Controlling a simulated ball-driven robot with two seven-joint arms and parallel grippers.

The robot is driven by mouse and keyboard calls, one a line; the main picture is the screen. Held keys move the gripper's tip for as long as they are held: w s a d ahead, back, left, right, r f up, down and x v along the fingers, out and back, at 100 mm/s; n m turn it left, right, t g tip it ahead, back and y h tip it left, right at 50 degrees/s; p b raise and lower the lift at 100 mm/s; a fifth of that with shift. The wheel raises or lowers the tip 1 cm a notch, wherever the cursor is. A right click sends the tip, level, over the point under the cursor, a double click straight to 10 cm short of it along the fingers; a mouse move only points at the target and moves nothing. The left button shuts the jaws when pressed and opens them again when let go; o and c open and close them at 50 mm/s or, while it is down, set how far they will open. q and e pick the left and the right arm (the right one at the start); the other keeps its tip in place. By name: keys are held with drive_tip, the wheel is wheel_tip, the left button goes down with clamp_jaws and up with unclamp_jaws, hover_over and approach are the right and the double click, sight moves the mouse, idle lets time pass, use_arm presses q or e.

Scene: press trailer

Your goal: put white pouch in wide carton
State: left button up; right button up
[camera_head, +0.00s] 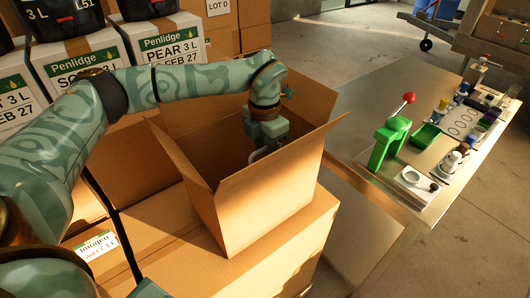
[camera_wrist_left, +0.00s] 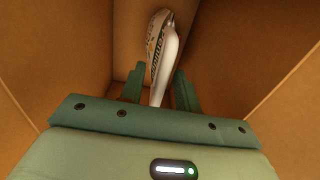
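The wide carton (camera_head: 222,212) is an open brown box with its flaps raised, standing on a larger cardboard box. My left gripper (camera_head: 262,153) reaches down inside it, below the rim. In the left wrist view, a white pouch (camera_wrist_left: 160,50) with green and dark print lies between the two green fingers (camera_wrist_left: 160,85). The fingertips appear to press on its sides, and it extends past them toward the carton's inside. Brown cardboard walls surround it. In the head view the carton's near wall hides most of the pouch. My right gripper is not in view.
Stacked cartons labelled Penlidge (camera_head: 87,62) stand behind and left. To the right is a metal table (camera_head: 373,90) with a green press with a red knob (camera_head: 391,137), a green tray (camera_head: 425,136) and several small containers. Bare floor lies beyond.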

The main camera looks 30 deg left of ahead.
use_arm(q)
wheel_tip(320, 180, up, 11)
drive_tip(key=shift+f+p, duration=0.2)
drive_tip(key=shift+p, duration=0.35)
